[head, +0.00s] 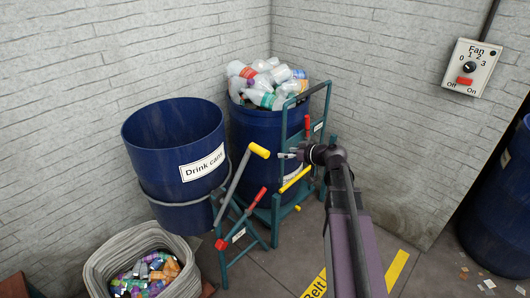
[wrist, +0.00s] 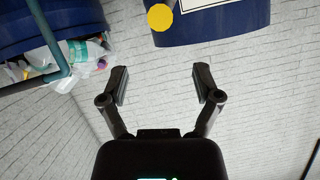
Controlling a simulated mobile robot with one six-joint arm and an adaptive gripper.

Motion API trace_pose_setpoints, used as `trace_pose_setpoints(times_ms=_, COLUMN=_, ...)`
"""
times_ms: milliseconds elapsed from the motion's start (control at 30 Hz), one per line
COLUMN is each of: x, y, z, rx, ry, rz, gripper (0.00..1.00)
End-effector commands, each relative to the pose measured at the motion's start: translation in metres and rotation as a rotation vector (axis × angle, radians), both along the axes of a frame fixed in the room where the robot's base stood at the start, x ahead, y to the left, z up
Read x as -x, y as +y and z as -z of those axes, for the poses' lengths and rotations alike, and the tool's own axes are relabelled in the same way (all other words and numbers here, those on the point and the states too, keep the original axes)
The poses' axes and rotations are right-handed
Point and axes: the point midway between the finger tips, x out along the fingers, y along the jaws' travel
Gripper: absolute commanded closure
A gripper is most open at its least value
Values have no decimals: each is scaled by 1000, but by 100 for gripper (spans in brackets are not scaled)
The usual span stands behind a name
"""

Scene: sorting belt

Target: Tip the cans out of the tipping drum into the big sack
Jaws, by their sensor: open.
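The blue drum labelled "Drink cans" (head: 150,150) hangs in a green tipping frame (head: 245,248) at the left, its mouth facing up. No cans show in the visible part of its inside; its bottom is hidden. The big grey sack (head: 100,268) stands open below and in front of it, with many coloured cans (head: 150,272) inside. A lever with a yellow grip (head: 259,150) rises at the drum's right side; the round yellow end also shows in the wrist view (wrist: 160,17). My gripper (wrist: 161,85) is open and empty, just right of this grip in the head view, apart from it.
A second blue drum (head: 250,125) full of plastic bottles (head: 270,82) stands behind, in its own green frame. A red-gripped lever (head: 255,198) is low beside the cans drum. A fan switch box (head: 470,68) is on the right wall.

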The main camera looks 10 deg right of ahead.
Motion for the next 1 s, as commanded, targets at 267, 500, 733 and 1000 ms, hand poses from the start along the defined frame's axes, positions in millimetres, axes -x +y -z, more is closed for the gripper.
trace_pose_setpoints(times_ms=267, x=-25, y=20, z=15, rx=0, ry=-1, rz=-1, gripper=18)
trace_pose_setpoints(times_ms=500, x=-51, y=42, z=30, rx=1, ry=0, rz=-1, gripper=18)
trace_pose_setpoints(times_ms=733, x=-74, y=62, z=42, rx=0, ry=1, rz=-1, gripper=18)
trace_pose_setpoints(times_ms=1000, x=-88, y=74, z=48, rx=1, ry=0, rz=2, gripper=18)
